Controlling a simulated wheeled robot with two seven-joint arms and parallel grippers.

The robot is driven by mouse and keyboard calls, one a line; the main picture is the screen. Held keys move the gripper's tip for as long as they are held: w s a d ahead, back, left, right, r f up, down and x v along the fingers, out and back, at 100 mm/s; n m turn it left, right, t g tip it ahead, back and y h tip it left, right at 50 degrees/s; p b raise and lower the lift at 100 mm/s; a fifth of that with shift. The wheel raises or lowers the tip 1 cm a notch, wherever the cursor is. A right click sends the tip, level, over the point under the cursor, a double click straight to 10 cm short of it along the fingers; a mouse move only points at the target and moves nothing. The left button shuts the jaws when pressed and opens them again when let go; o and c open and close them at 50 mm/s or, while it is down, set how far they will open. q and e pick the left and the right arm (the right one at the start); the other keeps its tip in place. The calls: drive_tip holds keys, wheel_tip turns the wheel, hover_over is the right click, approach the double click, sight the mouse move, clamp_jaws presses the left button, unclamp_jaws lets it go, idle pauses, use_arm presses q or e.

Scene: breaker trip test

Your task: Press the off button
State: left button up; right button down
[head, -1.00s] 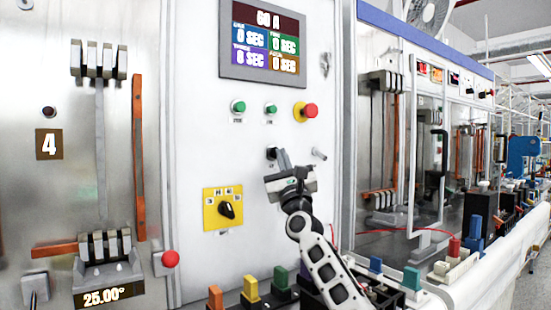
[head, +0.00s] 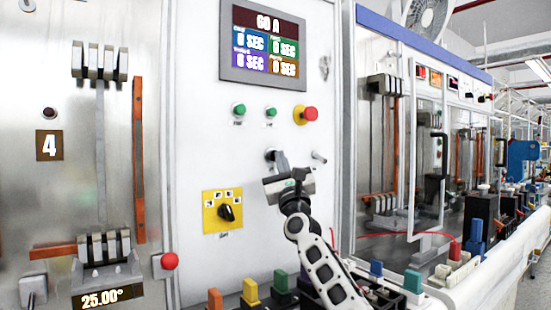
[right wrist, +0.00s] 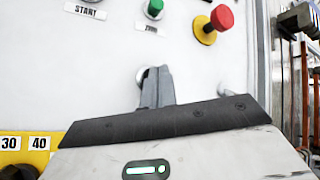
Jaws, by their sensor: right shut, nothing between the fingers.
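My right gripper (head: 281,160) is shut and empty, its fingers pointing at the white panel. Its fingertips also show in the right wrist view (right wrist: 156,76). They overlap a small dark round control (head: 270,154) with a pale metal rim, which is mostly hidden behind them in the right wrist view (right wrist: 143,74). I cannot tell whether they touch it or whether it is pressed. No readable "off" label shows. Two green buttons (head: 238,110) (head: 271,111) and a red mushroom button on a yellow collar (head: 309,114) sit above. My left gripper is out of view.
A display (head: 264,48) reads 60 A above the buttons. A metal peg (head: 319,157) sticks out right of the gripper. A yellow dial plate (head: 212,212) is at lower left. Coloured terminals (head: 250,290) line the front below.

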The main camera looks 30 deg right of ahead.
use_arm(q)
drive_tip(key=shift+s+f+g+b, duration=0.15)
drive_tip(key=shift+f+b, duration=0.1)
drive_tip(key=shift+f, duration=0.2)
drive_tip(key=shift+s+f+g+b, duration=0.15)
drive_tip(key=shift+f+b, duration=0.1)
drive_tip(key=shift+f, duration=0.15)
use_arm(e)
drive_tip(key=shift+w, duration=0.25)
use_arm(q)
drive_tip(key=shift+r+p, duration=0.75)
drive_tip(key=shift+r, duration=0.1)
use_arm(e)
drive_tip(key=shift+s, duration=0.9)
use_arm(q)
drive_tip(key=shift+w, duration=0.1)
